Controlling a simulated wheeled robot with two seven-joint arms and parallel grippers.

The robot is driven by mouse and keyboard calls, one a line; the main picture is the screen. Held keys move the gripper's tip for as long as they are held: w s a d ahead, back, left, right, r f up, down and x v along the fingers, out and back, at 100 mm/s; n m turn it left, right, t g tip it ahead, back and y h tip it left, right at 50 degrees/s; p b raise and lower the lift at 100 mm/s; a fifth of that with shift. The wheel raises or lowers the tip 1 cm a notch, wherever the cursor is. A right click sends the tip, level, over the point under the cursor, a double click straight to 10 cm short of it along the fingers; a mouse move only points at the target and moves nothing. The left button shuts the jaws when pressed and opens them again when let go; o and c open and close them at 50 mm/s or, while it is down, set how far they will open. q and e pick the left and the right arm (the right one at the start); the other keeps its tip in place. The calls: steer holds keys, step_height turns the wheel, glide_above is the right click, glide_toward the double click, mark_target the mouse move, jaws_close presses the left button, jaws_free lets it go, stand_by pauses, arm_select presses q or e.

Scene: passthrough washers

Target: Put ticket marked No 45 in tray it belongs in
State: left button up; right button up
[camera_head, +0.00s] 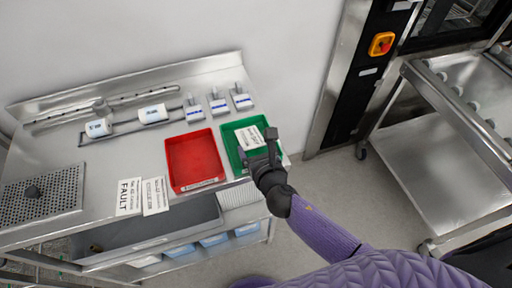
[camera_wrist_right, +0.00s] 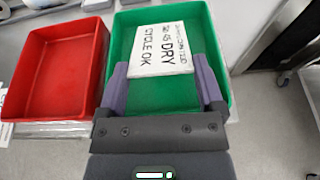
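The ticket marked No 45 (camera_wrist_right: 160,55) is white with the words DRY CYCLE OK. It lies in the green tray (camera_wrist_right: 212,42), tilted a little, and it also shows in the head view (camera_head: 249,137) inside the green tray (camera_head: 229,155). My right gripper (camera_wrist_right: 163,88) is over the near part of that tray, its two fingers wide apart with the ticket's near part between them in the picture. The gripper also shows in the head view (camera_head: 261,151), hiding part of the tray. The red tray (camera_head: 195,158) stands left of the green one and looks empty. My left gripper is out of view.
A FAULT ticket (camera_head: 128,196) and another paper (camera_head: 154,195) lie on the steel counter (camera_head: 100,165). Several white-and-blue boxes (camera_head: 218,101) and two white rolls (camera_head: 152,113) stand behind. A perforated plate (camera_head: 50,195) is at left. A steel trolley (camera_head: 445,150) stands right.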

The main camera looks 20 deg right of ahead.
steer(key=shift+o, duration=0.5)
steer(key=shift+s+r, duration=0.15)
steer(key=shift+s, duration=0.2)
steer(key=p+v, duration=0.2)
steer(key=v, duration=0.7)
steer(key=s+d+f+m+g+b, duration=0.25)
steer(key=s+f+m, duration=0.2)
steer(key=f, duration=0.35)
steer(key=s+d+f+m+g+h+b, duration=0.1)
steer(key=s+f+m+g, duration=0.2)
steer(key=f+m, duration=0.45)
steer(key=s+d+f+m+g+b, duration=0.2)
steer(key=s+f+m+g, duration=0.15)
steer(key=f, duration=0.65)
steer(key=s+f+m+g+b, duration=0.1)
steer(key=s+f+m+g, duration=0.1)
steer(key=s+f+m, duration=0.3)
steer(key=s+f+m+g+b, duration=0.2)
steer(key=s+f+m, duration=0.3)
steer(key=s+m, duration=0.7)
steer(key=shift+s+d+f+m+g, duration=0.3)
steer(key=shift+f+m+g, duration=0.1)
steer(key=shift+m, duration=0.25)
